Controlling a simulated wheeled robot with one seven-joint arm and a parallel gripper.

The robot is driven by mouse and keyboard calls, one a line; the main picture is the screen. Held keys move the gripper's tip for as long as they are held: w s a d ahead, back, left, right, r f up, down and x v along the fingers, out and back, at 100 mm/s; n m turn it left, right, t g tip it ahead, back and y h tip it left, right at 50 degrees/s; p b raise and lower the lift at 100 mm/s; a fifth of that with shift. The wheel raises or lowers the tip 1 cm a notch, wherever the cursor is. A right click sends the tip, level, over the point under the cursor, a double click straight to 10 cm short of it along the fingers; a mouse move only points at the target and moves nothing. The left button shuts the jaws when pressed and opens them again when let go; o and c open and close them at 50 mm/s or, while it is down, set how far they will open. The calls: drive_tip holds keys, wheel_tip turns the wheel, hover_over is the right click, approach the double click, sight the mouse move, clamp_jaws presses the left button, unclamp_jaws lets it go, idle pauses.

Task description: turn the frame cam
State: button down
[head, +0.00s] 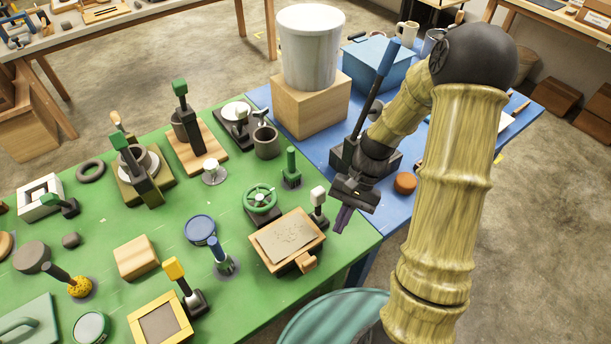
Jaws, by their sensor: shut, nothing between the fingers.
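Several framed pieces with small levers stand on the green table, and I cannot tell for sure which one is the frame cam. A yellow-rimmed frame (137,325) has a yellow-topped lever (182,283) at its upper right. A wooden frame with a grey panel (287,240) has a white-topped lever (318,207) beside it.
A green handwheel (260,199), a blue-handled lever (219,252) and a green-topped post (291,168) stand close by. A white bucket (310,50) sits on a wooden block (312,103) on the blue table (429,190). A wooden block (136,258) lies mid-table.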

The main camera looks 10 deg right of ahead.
sight(324, 190)
drive_tip(key=w+a+r+n+t+h+p, duration=0.1)
drive_tip(key=w+r+n, duration=0.1)
drive_tip(key=r+n, duration=0.1)
drive_tip(key=w+a+r+n+t+h+p, duration=0.1)
drive_tip(key=w+r+n+t+h, duration=0.1)
drive_tip(key=r, duration=0.2)
drive_tip(key=w+a+r+n+t+h+p, duration=0.1)
drive_tip(key=w+r+n+t+h, duration=0.1)
drive_tip(key=w+r+n, duration=0.1)
drive_tip(key=shift+r+n+p, duration=0.3)
drive_tip(key=shift+r+p, duration=0.1)
drive_tip(key=shift+r, duration=0.2)
drive_tip(key=w+a+r+n+g+h+p, duration=0.1)
drive_tip(key=w+a+n+p, duration=0.3)
drive_tip(key=w+a+p, duration=0.4)
drive_tip(key=shift+w+a+r+n+g+h+p, duration=0.3)
drive_tip(key=shift+g+h+p, duration=0.3)
drive_tip(key=shift+g, duration=0.1)
drive_tip(key=shift+s, duration=0.1)
